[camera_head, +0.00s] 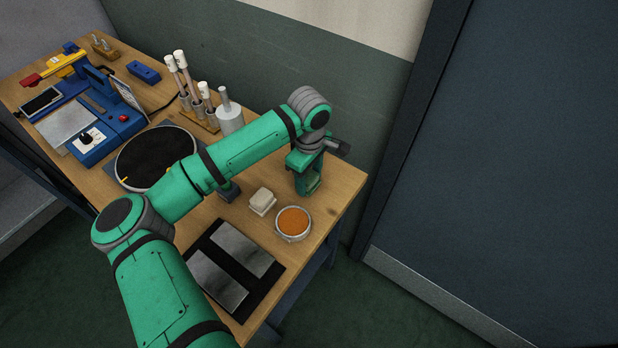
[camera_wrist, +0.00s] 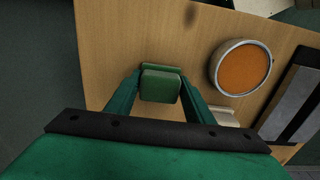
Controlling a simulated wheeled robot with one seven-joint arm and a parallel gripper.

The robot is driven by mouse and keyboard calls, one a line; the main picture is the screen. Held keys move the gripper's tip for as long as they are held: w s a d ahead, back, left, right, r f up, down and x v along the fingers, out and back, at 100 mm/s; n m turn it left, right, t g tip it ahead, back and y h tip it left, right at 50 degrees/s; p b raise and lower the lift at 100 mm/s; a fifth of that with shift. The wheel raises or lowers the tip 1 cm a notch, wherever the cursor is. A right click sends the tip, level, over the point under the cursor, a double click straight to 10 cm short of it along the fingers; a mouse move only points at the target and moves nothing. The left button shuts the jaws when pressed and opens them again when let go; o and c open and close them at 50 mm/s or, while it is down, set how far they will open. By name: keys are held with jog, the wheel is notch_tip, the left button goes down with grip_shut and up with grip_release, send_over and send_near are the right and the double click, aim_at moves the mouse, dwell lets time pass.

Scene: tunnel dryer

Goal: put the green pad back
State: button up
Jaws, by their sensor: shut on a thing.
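My gripper (camera_wrist: 158,88) is shut on the green pad (camera_wrist: 160,84), a small block with its sides between the two fingers. In the head view my gripper (camera_head: 308,186) is low over the far right end of the wooden table, near its right edge. The pad is hard to tell from the green fingers there. I cannot tell whether the pad touches the tabletop.
A round dish with an orange filling (camera_head: 293,221) and a cream block (camera_head: 262,200) are close by. A black mat (camera_head: 252,268) bears two metal plates. A blue machine (camera_head: 106,128), a dark disc (camera_head: 155,157) and several white-capped tubes (camera_head: 184,75) are further left.

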aim_at(309, 177)
jog(key=shift+f, duration=0.15)
jog(key=o, duration=1.2)
jog(key=shift+c, duration=0.2)
notch_tip(309, 177, up, 12)
